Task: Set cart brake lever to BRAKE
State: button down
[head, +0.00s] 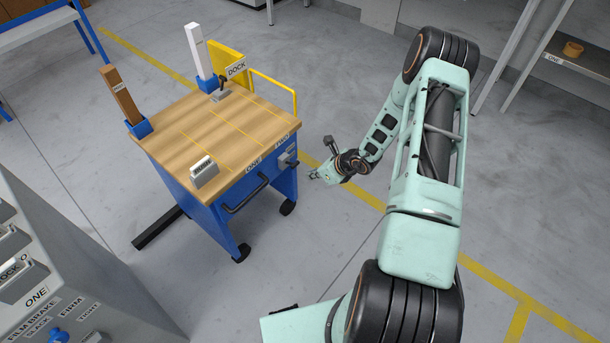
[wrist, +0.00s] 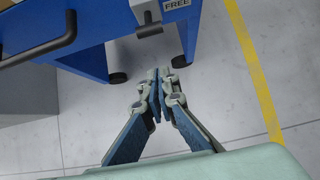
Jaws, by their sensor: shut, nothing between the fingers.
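The blue cart (head: 218,210) with a wooden top stands left of the centre in the head view. A small grey brake unit (head: 287,158) sits at the right end of its front panel. In the wrist view this unit (wrist: 146,12) is at the top edge, partly cut off, with a dark lever (wrist: 149,31) at its lower end. A FREE label (wrist: 176,5) is beside it on the right. My gripper (head: 313,174) is just right of the cart, apart from it. In the wrist view my gripper (wrist: 157,74) is shut and empty, with its fingertips below the lever in the picture.
A black handle bar (head: 246,195) sticks out from the cart's front. A yellow rail (head: 275,90) is at its far side. A grey cabinet (head: 60,260) stands at lower left. Open floor with a yellow line (wrist: 255,75) lies to the cart's right.

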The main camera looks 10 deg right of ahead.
jog(key=shift+v, duration=2.7)
jog(key=shift+w+r, duration=0.1)
